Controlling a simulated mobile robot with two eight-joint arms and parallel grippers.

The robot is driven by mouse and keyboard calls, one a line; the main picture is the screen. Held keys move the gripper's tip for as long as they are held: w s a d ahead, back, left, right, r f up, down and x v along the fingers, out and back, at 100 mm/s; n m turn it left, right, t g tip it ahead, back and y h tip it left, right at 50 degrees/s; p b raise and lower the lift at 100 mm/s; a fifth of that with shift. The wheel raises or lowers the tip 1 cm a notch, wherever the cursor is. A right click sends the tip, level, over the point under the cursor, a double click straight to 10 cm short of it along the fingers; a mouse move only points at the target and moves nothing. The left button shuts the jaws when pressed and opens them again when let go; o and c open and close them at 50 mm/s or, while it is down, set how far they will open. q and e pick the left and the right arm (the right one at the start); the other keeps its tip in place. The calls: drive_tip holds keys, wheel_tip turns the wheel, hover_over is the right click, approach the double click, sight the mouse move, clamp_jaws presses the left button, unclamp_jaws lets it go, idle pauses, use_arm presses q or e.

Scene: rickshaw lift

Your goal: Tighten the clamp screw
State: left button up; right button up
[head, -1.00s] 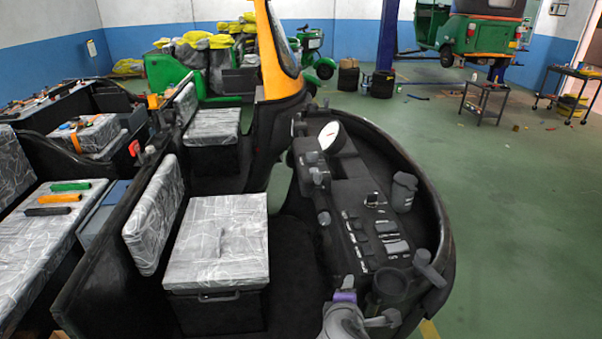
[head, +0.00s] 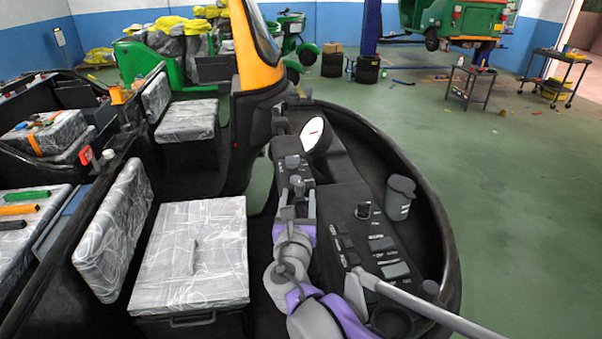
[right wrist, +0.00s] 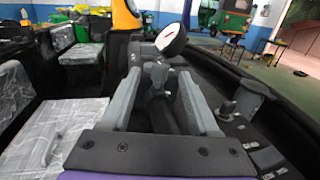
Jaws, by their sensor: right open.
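A grey knob-topped screw (head: 298,184) stands on the dark dash strip left of the round white dial (head: 312,135). I take it for the clamp screw. My right gripper (head: 298,202) is open, pointing away from me, with one finger on each side of the screw. In the right wrist view the knob (right wrist: 157,72) shows between the tips of my right gripper (right wrist: 158,85), with a dark post below it. I cannot tell whether the fingers touch it. A second grey knob (head: 292,161) sits just behind. My left gripper is not in view.
The dark curved cowl (head: 440,225) rims the dash on the right. A grey cup-like part (head: 399,197) stands inside it. A long grey rod (head: 430,307) crosses the lower right. A wrapped seat (head: 195,255) lies to the left. Green floor (head: 520,190) is open beyond the cowl.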

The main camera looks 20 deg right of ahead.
drive_tip(key=x, duration=0.9)
clamp_jaws()
